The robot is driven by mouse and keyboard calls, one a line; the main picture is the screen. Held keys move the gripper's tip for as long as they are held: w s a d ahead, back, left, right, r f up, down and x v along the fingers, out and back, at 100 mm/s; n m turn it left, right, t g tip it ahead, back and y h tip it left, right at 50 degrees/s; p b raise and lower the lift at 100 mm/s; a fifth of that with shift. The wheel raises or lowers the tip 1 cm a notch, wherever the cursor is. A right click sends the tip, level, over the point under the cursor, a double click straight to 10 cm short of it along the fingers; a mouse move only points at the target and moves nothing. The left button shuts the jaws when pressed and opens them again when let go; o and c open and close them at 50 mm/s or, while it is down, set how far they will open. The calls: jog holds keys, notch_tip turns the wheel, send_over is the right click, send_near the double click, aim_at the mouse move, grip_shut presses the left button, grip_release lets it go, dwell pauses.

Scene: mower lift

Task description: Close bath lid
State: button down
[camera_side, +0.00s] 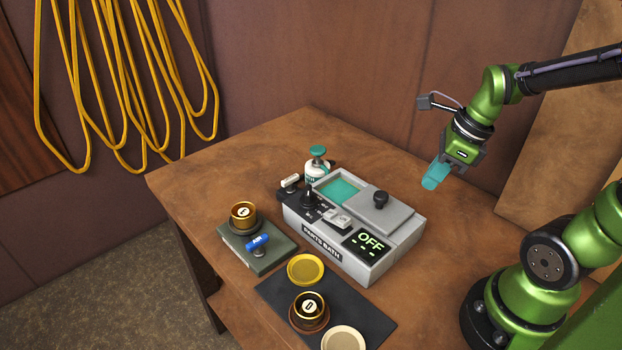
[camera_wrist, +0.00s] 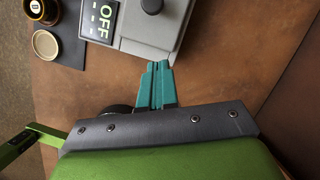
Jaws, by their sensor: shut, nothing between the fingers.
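The grey parts bath (camera_side: 375,268) sits on the wooden bench, its display reading OFF. Its flat grey lid (camera_side: 362,216) with a black knob (camera_side: 381,199) lies over the right part of the top. To its left the teal bath opening (camera_side: 338,190) is uncovered. My gripper (camera_side: 430,184) has teal fingers, shut and empty, to the right of the bath and apparently above the bench. In the wrist view the closed fingertips (camera_wrist: 158,66) point toward the bath's edge (camera_wrist: 170,50), and the knob (camera_wrist: 152,5) is cut off at the top.
A green-topped bottle (camera_side: 317,165) stands behind the bath. A box with an AIR lever (camera_side: 258,242) and a brass cup (camera_side: 243,215) is at left. A dark mat (camera_side: 275,292) with brass parts lies in front. The bench right of the bath is clear.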

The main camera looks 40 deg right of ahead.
aim_at(396, 211)
jog(key=x, duration=0.4)
jog(key=shift+a, duration=0.1)
jog(key=w, duration=0.1)
jog(key=w+a+f, duration=0.1)
jog(key=shift+w+a+f, duration=0.1)
jog(key=shift+w+a, duration=0.05)
jog(key=shift+w, duration=0.25)
jog(key=shift+w+a, duration=0.25)
jog(key=shift+w, duration=0.25)
jog(key=w, duration=1)
jog(key=shift+w, duration=0.3)
jog(key=shift+f, duration=0.1)
